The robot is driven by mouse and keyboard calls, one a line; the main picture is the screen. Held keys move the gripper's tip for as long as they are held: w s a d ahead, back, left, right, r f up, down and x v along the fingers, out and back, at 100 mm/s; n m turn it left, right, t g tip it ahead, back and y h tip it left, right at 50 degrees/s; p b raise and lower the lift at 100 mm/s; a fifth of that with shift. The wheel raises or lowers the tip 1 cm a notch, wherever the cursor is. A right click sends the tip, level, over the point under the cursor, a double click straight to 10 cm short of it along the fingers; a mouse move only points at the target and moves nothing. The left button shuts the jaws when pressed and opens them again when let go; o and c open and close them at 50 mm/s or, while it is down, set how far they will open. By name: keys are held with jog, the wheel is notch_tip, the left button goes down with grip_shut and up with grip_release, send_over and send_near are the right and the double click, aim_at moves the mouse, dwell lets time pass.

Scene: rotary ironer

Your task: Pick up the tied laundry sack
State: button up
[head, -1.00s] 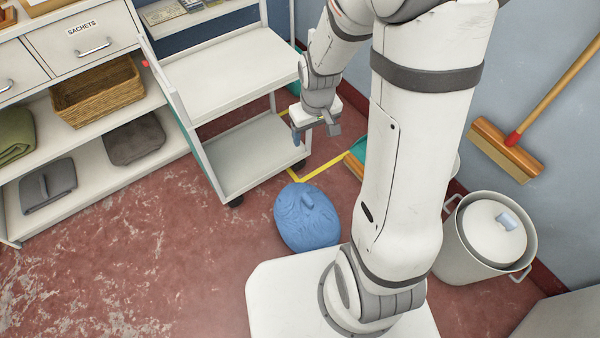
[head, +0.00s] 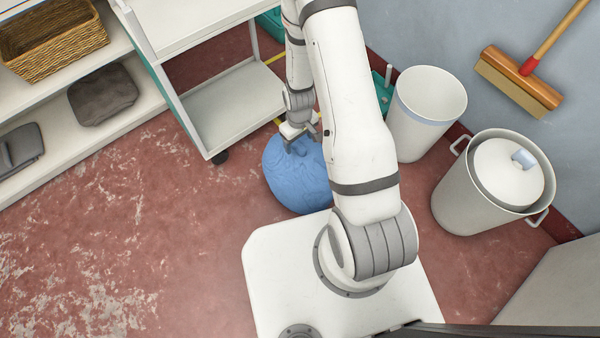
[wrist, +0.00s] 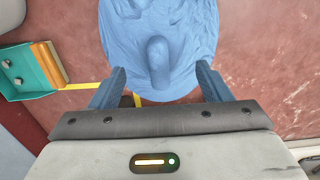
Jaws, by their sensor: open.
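The tied laundry sack is a rounded blue bundle (head: 297,180) on the red floor, just beyond my white base in the head view. In the wrist view the sack (wrist: 190,30) fills the upper middle, with its stubby tied neck (wrist: 159,60) pointing toward my gripper. My gripper (wrist: 160,85) is open, its two blue-grey fingers standing on either side of the neck with gaps visible. In the head view my gripper (head: 300,136) is over the sack's far upper part; the arm partly hides the sack's right side.
A white trolley (head: 235,105) stands behind the sack, left of my arm. White shelves with a wicker basket (head: 50,40) are at left. A white bin (head: 428,115) and a lidded pot (head: 495,185) stand at right. Floor at lower left is clear.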

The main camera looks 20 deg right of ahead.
aim_at(299, 142)
jog(key=f, duration=0.1)
jog(key=f+b, duration=0.1)
jog(key=f, duration=0.1)
jog(key=f+b, duration=0.1)
jog(key=shift+w+f, duration=0.25)
jog(key=shift+f, duration=0.1)
jog(key=shift+r, duration=0.1)
jog(key=shift+c, duration=0.4)
grip_shut()
